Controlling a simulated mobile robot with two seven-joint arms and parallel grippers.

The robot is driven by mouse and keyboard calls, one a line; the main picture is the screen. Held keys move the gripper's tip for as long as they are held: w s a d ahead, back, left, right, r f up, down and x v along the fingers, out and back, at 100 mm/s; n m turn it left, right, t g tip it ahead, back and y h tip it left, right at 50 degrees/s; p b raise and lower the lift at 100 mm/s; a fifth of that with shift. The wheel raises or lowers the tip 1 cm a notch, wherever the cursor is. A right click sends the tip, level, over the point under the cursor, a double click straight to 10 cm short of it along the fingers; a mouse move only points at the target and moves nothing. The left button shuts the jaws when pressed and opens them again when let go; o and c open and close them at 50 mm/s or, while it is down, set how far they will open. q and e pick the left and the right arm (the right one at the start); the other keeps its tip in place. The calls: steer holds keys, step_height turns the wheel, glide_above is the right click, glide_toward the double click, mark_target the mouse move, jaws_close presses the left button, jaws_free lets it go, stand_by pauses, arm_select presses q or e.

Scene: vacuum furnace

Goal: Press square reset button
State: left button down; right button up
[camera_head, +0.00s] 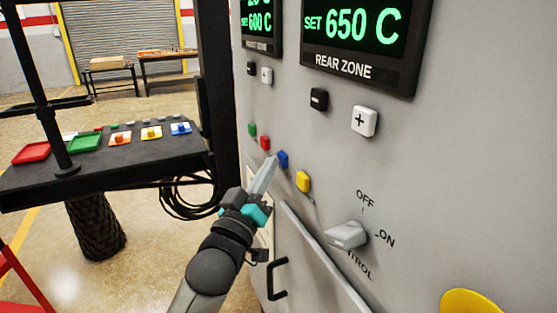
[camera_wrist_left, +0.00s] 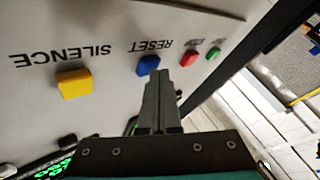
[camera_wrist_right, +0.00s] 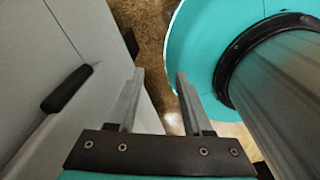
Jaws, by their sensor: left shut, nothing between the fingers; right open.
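The blue square button (camera_head: 283,159) is on the grey furnace panel, between a red button (camera_head: 265,142) and a yellow button (camera_head: 303,181). In the left wrist view the word RESET is printed beside this blue button (camera_wrist_left: 148,65). My left gripper (camera_head: 269,168) is shut and empty, its tip close to the blue button in the head view. My right gripper (camera_wrist_right: 159,74) is open and empty, seen only in the right wrist view.
A green button (camera_head: 252,129) ends the button row. A grey rotary switch (camera_head: 347,235) juts out at lower right, and a black handle (camera_head: 277,279) is below. A black console (camera_head: 110,165) with coloured buttons stands at left.

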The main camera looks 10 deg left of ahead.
arm_select(q)
steer(key=shift+d, duration=0.1)
stand_by(0.5)
steer(key=shift+s+a+p, duration=0.45)
steer(key=shift+a+p, duration=0.05)
steer(key=shift+a, duration=0.25)
steer(key=shift+s+a+p, duration=0.45)
steer(key=shift+s+a, duration=0.25)
steer(key=shift+a, duration=0.35)
steer(key=shift+s+a+p, duration=0.4)
steer(key=shift+s+a, duration=0.3)
steer(key=shift+a, duration=0.3)
steer(key=shift+f, duration=0.1)
